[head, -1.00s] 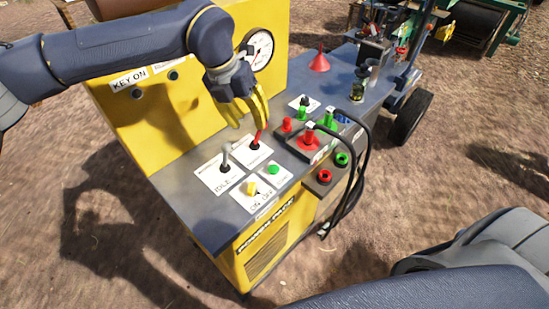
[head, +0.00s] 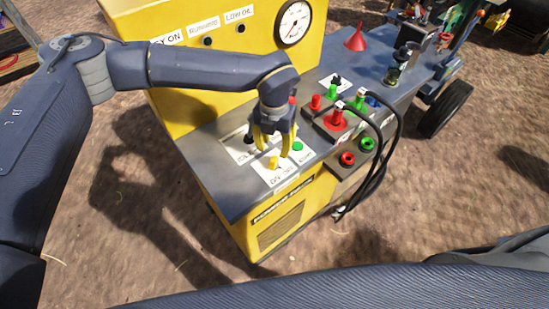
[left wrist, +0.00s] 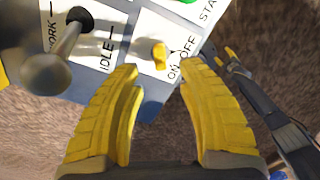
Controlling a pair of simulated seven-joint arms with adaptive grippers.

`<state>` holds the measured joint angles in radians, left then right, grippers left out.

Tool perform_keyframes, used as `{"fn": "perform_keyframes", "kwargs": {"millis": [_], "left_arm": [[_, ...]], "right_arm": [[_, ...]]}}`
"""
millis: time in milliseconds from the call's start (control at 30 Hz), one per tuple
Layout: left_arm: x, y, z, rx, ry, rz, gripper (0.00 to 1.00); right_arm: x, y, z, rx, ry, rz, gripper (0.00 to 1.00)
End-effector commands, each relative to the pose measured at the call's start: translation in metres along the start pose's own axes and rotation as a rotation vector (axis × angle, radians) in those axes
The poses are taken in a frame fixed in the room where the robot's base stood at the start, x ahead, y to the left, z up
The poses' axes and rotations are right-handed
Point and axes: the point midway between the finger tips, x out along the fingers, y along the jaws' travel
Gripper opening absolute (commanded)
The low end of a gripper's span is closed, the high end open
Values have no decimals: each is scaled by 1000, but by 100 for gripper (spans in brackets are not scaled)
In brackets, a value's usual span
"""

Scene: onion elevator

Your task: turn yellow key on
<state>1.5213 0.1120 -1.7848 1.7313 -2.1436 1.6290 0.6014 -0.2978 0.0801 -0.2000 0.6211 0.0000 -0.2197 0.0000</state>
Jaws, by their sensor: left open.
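The yellow key (head: 273,162) stands on a white ON/OFF plate (head: 266,174) at the front corner of the machine's grey top. In the left wrist view the key (left wrist: 159,56) shows ahead of the fingers, with the ON and OFF words beside it. My left gripper (head: 272,147) is just above the key in the head view. In the left wrist view its yellow fingers (left wrist: 160,82) are spread, with nothing between the tips, and the key lies beyond them. I cannot tell whether a finger touches the key.
A green button (head: 297,146) sits right of the key. The IDLE/WORK lever (left wrist: 66,50) stands left of it in the left wrist view. Red and green knobs, black cables (head: 392,140) and a red funnel (head: 355,40) are farther right. The yellow panel (head: 255,40) rises behind.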

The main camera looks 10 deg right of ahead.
Motion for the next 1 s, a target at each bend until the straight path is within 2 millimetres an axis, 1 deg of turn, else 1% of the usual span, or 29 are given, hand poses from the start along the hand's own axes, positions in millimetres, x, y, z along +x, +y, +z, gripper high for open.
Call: {"fn": "perform_keyframes", "kwargs": {"millis": [33,200,400,633,933,967,1000], "left_arm": [[10,-1,-1,0,3,-1,38],[36,0,-1,0,3,-1,38],[56,0,0,0,2,-1,38],[66,0,0,0,-1,0,38],[67,0,0,1,0,0,38],[67,0,0,1,0,0,41],[67,0,0,1,0,0,36]], "right_arm": [[0,0,0,0,-1,0,60],[0,0,2,0,-2,0,60],[0,-1,2,0,-3,-1,60],[0,-1,3,0,-3,-1,60],[0,-1,3,0,-4,-1,60],[0,-1,3,0,-4,-1,60],[0,-1,3,0,-4,-1,60]]}}
